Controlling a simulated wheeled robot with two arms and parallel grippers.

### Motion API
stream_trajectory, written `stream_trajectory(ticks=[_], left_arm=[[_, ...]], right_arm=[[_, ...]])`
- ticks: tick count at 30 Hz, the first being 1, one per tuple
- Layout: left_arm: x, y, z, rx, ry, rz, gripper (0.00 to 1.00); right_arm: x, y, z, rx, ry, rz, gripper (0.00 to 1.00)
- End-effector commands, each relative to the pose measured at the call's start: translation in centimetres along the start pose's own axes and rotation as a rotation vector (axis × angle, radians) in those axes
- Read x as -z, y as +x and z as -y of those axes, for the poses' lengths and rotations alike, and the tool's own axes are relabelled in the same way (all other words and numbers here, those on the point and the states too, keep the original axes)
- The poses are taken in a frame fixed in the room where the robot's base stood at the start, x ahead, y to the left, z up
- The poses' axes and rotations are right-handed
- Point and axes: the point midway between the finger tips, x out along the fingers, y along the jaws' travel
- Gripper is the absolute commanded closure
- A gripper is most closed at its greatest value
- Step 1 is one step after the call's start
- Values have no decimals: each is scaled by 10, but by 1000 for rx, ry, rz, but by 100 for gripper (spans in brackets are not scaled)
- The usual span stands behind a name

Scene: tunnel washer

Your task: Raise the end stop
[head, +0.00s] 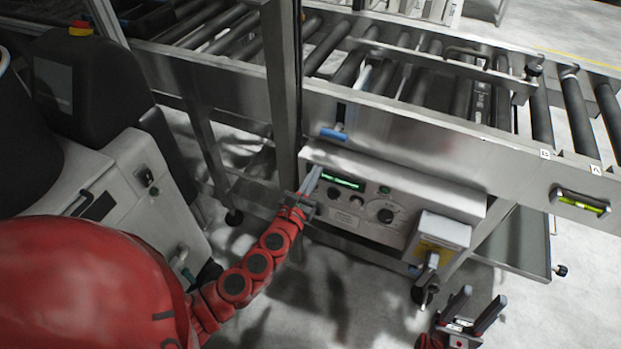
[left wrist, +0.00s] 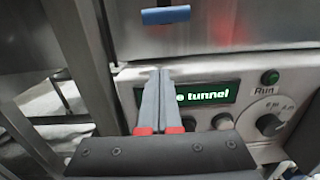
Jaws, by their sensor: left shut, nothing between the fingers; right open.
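A blue handle (head: 333,133) sits at a dark vertical slot in the conveyor's steel side, above the control box. It also shows at the top of the left wrist view (left wrist: 166,15). I cannot tell which part is the end stop; a pale upright piece (head: 364,78) shows between the rollers above the handle. My left gripper (head: 313,180) is shut and empty, at the left end of the control box's green display, below the handle and apart from it. Its fingers (left wrist: 158,76) cover part of the display. My right gripper (head: 479,300) is open and empty at the lower right.
The control box (head: 437,193) carries a lit display (left wrist: 212,93), a green Run button (left wrist: 270,77) and a dial (left wrist: 270,125). A grey box with a yellow label (head: 437,238) juts out at its right. A steel post (head: 283,80) stands left of the handle.

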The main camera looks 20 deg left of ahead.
Motion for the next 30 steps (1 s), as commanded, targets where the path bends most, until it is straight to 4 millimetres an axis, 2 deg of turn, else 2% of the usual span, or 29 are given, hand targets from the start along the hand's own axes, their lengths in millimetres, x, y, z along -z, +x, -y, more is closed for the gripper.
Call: stream_trajectory(ticks=[1,7,9,15,28,30], left_arm=[[-5,13,0,-1,-3,6,100],[-2,52,0,-2,-2,1,100],[-20,54,1,2,0,2,100],[-37,59,1,2,0,2,100],[-40,60,1,3,0,1,100],[-46,60,1,4,2,1,100]], right_arm=[[0,3,0,0,0,0,51],[1,8,0,0,0,0,51],[4,21,-1,0,0,0,51],[5,32,-2,0,0,0,51],[6,32,-2,0,0,0,51],[6,37,-2,0,0,0,51]])
